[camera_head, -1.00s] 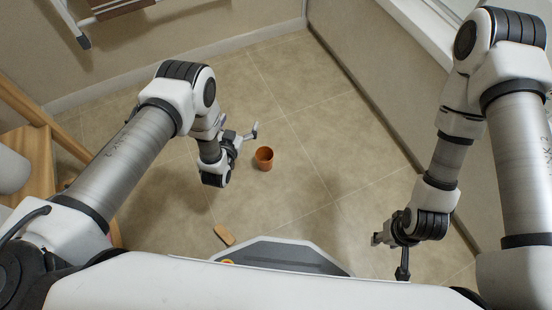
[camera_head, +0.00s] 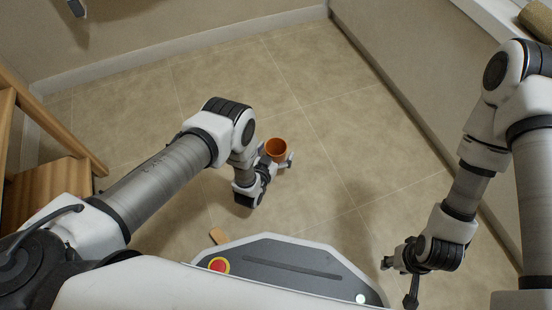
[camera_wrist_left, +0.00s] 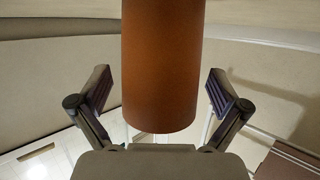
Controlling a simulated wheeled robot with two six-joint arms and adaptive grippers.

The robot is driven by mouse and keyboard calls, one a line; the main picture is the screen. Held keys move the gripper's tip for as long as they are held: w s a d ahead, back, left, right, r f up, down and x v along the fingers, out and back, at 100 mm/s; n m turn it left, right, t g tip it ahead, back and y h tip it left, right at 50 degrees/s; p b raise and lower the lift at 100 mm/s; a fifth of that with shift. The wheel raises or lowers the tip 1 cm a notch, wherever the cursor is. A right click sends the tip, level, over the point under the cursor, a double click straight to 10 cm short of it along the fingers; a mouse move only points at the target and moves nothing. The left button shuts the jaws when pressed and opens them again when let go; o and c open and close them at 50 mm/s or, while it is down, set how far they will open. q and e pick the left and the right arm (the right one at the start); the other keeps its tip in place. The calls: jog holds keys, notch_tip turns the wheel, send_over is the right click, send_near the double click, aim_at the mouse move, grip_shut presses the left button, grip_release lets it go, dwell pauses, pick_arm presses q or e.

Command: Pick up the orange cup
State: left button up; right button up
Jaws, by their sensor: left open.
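The orange cup (camera_head: 276,146) stands upright on the tiled floor near the middle of the head view. My left gripper (camera_head: 274,168) is right at the cup, on its near side, and hides part of its lower side. In the left wrist view the cup (camera_wrist_left: 162,60) fills the space between the two spread fingers, with a gap on each side. The left gripper is open and not closed on the cup. My right gripper (camera_head: 398,279) is low at the right, away from the cup, with its fingers apart and nothing visible between them.
A wooden piece of furniture (camera_head: 50,190) stands at the left. Walls bound the floor at the back and right. The floor beyond the cup is clear.

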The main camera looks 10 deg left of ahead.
pick_arm(q)
jog(key=shift+r, duration=0.1)
jog(key=c, duration=1.2)
jog(key=shift+r, duration=0.1)
